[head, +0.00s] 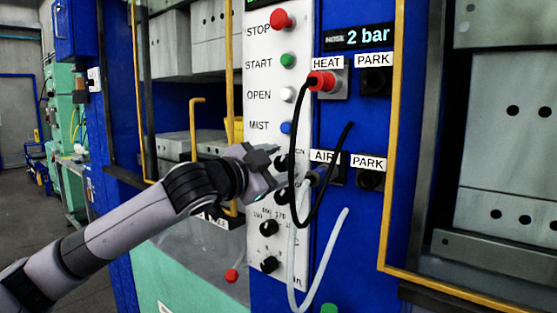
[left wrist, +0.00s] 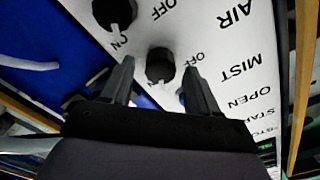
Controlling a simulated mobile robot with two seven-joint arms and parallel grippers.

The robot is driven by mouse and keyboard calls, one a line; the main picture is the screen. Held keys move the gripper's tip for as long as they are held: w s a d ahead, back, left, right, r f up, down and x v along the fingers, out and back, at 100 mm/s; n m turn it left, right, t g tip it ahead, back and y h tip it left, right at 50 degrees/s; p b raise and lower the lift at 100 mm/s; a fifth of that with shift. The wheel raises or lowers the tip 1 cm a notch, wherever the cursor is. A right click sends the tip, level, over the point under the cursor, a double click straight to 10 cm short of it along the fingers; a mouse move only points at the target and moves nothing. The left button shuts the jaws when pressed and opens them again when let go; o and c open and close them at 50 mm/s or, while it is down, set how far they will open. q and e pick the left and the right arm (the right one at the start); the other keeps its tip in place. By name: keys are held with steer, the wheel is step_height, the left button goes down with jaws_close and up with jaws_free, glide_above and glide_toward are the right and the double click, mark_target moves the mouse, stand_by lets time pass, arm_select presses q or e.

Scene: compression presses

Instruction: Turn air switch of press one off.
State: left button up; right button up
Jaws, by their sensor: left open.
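The air switch, a black knob with a white pointer, is on the white control panel (head: 267,60) of press one. In the left wrist view this knob (left wrist: 162,62) lies between the fingertips of my left gripper (left wrist: 160,75). Its pointer is turned away from the OFF label beside it. In the head view my left gripper (head: 272,165) is at the panel just below the blue MIST button (head: 285,128), and hides part of the knob and its labels. The gripper is open. I cannot tell whether a finger touches the knob. My right gripper is not in view.
Another black knob (left wrist: 113,12) with ON and OFF labels sits close by. A black hose with a red plug (head: 322,81) and a pale air hose (head: 318,255) hang right of the panel. Yellow rails (head: 392,140) flank the press.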

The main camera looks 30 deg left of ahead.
arm_select(q)
steer(key=shift+w, duration=0.35)
steer(key=c, duration=1)
steer(key=shift+c, duration=0.2)
steer(key=shift+n, duration=0.3)
steer(key=n, duration=0.5)
steer(key=n+p, duration=0.1)
steer(key=n, duration=0.2)
steer(key=shift+r+n, duration=0.1)
steer(key=shift+n, duration=0.2)
steer(key=shift+a+n+p, duration=0.1)
steer(key=shift+n+p, duration=0.65)
steer(key=shift+n, duration=0.65)
